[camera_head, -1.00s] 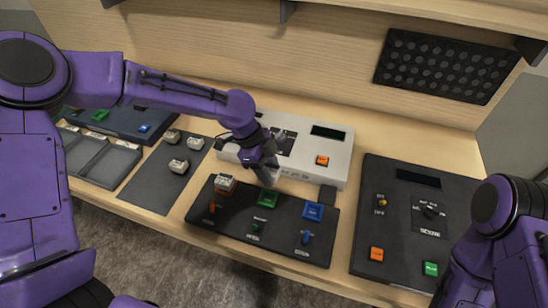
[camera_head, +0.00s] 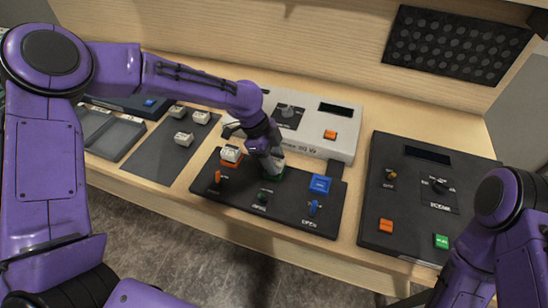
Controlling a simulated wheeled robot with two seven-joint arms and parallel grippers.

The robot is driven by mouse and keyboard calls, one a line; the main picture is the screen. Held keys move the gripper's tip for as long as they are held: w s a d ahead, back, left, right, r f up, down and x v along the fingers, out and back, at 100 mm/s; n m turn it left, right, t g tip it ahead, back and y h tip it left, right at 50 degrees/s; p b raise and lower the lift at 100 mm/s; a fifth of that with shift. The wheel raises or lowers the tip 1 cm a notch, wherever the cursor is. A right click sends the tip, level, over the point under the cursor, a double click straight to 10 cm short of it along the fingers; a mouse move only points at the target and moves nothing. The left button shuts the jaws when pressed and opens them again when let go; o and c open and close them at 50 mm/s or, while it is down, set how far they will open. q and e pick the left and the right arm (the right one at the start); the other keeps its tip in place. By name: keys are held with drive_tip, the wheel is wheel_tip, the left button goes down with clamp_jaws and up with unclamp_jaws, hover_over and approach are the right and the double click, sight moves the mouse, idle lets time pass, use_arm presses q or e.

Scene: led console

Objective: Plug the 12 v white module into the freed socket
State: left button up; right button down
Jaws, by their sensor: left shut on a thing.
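The black console (camera_head: 210,193) in the middle has a row of coloured sockets. A white module (camera_head: 231,152) sits on the orange socket (camera_head: 232,163) at its left. My left gripper (camera_head: 272,162) is over the middle green socket (camera_head: 281,174), its fingers pointing down. It is shut on a pale module, mostly hidden by the fingers; I cannot read its label or tell whether it is seated. The blue socket (camera_head: 320,184) at the right has no white module on it. My right arm shows at the lower right; its gripper is out of view.
Several white modules (camera_head: 183,138) lie on a dark mat (camera_head: 150,160) at the left. A white console (camera_head: 343,121) stands behind the black one. Another dark console (camera_head: 400,200) stands to the right. A grey tray (camera_head: 118,139) is at far left.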

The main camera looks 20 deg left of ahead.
use_arm(q)
drive_tip(key=shift+w+f, duration=0.15)
drive_tip(key=shift+w, duration=0.1)
drive_tip(key=shift+s+a+r+p, duration=0.1)
drive_tip(key=shift+s+r+p, duration=0.15)
drive_tip(key=shift+p, duration=0.05)
drive_tip(key=shift+w+p, duration=0.15)
drive_tip(key=shift+p, duration=0.2)
idle(0.3)
drive_tip(key=shift+f, duration=0.8)
idle(0.9)
drive_tip(key=shift+f, duration=0.1)
idle(0.4)
